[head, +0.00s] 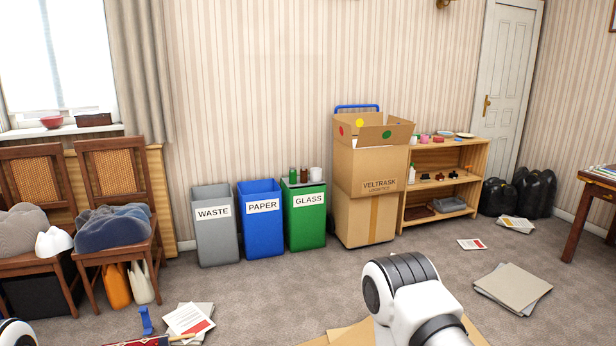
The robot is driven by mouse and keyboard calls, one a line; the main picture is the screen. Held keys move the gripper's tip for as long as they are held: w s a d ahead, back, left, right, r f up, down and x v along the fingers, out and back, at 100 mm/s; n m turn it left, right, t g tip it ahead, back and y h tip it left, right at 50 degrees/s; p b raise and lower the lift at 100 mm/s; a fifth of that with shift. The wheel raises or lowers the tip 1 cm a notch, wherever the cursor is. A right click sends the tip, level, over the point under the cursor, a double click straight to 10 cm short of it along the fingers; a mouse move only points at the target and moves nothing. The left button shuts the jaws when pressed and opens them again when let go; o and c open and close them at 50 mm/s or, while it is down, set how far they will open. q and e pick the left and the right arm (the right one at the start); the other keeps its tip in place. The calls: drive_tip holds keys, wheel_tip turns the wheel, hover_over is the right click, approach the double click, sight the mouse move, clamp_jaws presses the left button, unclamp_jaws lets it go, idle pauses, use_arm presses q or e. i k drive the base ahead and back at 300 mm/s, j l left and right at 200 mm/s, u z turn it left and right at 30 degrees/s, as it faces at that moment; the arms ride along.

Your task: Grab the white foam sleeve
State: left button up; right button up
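I cannot pick out a white foam sleeve for certain in the head view. A white rounded object (54,243) rests against the grey bundle on the left chair; I cannot tell what it is. A small white cup-like object (315,174) stands on top of the green bin. A white or cream container (142,283) stands on the floor under the second chair. A white joint of my own arm shows at the bottom centre right, and a small part of my other arm at the bottom left corner. Neither gripper shows.
Grey waste (215,244), blue paper (262,235) and green glass (305,224) bins stand along the wall beside a tall cardboard box (366,205) and a wooden shelf (463,157). Papers (189,320) and flat grey sheets (512,289) lie on the carpet. Open carpet lies before the bins.

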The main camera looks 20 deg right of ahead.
sight(316, 172)
drive_tip(key=i+l+z, duration=0.65)
drive_tip(key=i, duration=0.15)
drive_tip(key=i+z, duration=0.35)
drive_tip(key=i+l+z, duration=0.15)
drive_tip(key=i, duration=2.65)
drive_tip(key=i+u, duration=0.2)
drive_tip(key=i, duration=0.3)
drive_tip(key=i+l+u, duration=0.15)
drive_tip(key=i, duration=0.35)
drive_tip(key=i+l+u, duration=0.2)
drive_tip(key=i, duration=0.3)
drive_tip(key=i+l+u, duration=0.2)
drive_tip(key=i, duration=0.3)
